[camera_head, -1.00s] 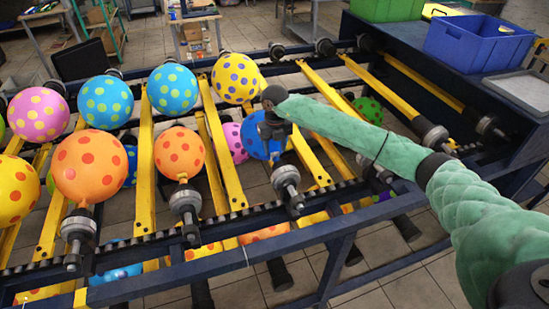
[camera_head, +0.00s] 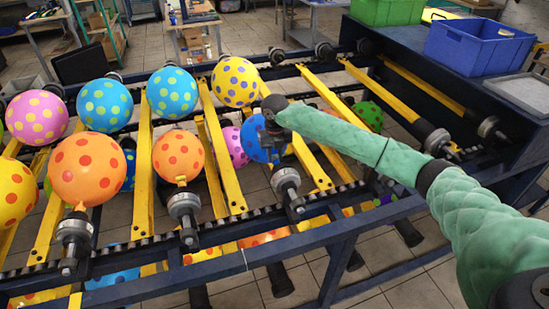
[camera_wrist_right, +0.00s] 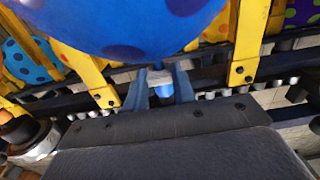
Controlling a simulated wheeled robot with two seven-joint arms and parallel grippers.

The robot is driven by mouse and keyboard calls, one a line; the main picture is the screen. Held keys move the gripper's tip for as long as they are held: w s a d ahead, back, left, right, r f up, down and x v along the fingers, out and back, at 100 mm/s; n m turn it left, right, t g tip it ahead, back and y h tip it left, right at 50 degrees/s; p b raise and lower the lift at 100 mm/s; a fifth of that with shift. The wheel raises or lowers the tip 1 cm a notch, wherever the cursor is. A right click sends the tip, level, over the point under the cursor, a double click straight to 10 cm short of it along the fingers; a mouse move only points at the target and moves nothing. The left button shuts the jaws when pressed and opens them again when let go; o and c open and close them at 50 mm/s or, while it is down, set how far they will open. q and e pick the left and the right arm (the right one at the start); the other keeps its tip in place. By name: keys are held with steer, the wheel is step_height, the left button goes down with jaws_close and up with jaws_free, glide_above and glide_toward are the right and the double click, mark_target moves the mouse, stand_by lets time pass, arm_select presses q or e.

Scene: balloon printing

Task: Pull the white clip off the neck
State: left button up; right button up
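A blue balloon with darker dots fills the top of the right wrist view (camera_wrist_right: 130,25). It also shows in the head view, partly behind my right arm (camera_head: 254,143). My left gripper is not in view.
An orange balloon (camera_head: 179,152) and a larger orange one (camera_head: 88,172) sit on holders to the left. A metal holder (camera_head: 286,180) is just below my right gripper. Yellow bars (camera_head: 222,165) cross the dark rack. Blue (camera_head: 475,50) and green (camera_head: 385,10) bins stand at the upper right.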

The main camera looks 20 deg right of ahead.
mark_target(275, 155)
steer(key=shift+r, duration=0.1)
stand_by(0.4)
step_height(275, 155, up, 10)
steer(key=p, duration=0.2)
stand_by(1.6)
